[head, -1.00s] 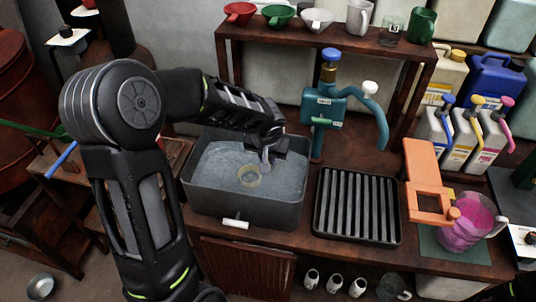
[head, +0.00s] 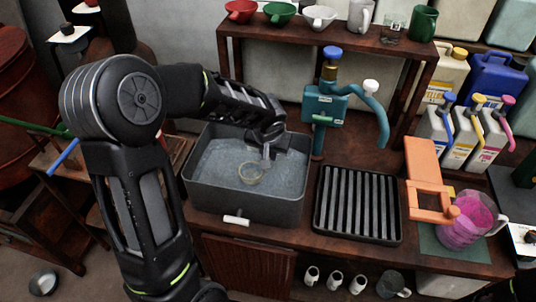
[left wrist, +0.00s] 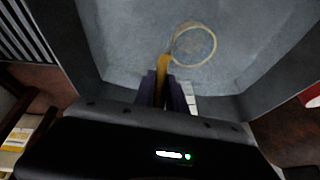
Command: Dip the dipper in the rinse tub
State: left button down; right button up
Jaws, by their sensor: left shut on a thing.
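The rinse tub (head: 240,212) is a dark grey open basin with pale blue-grey water (head: 215,168) in it. My left gripper (head: 267,160) reaches over its far right part from above, with the fingers pointing down. It is shut on the handle of the dipper (head: 250,173), a small clear cup with a yellowish rim. In the left wrist view the yellow handle stands between the fingers (left wrist: 164,90), and the dipper's round rim (left wrist: 194,44) shows within the tub's walls. I cannot tell how deep the cup sits in the water. My right gripper is out of view.
A black slatted rack (head: 357,205) stands right of the tub, with a teal pump (head: 325,105) behind. An orange stand (head: 428,180) and a jug of pink liquid (head: 463,222) are further right. A wooden shelf (head: 345,38) with bowls and mugs runs along the back.

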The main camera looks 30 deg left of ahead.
pick_arm(q)
jog(key=shift+r+p, duration=1.35)
jog(key=shift+r, duration=1.05)
notch_tip(320, 180, up, 12)
jog(key=p, duration=0.7)
jog(key=shift+r, duration=0.15)
jog(key=shift+t+h, duration=0.6)
jog(key=shift+h, duration=0.1)
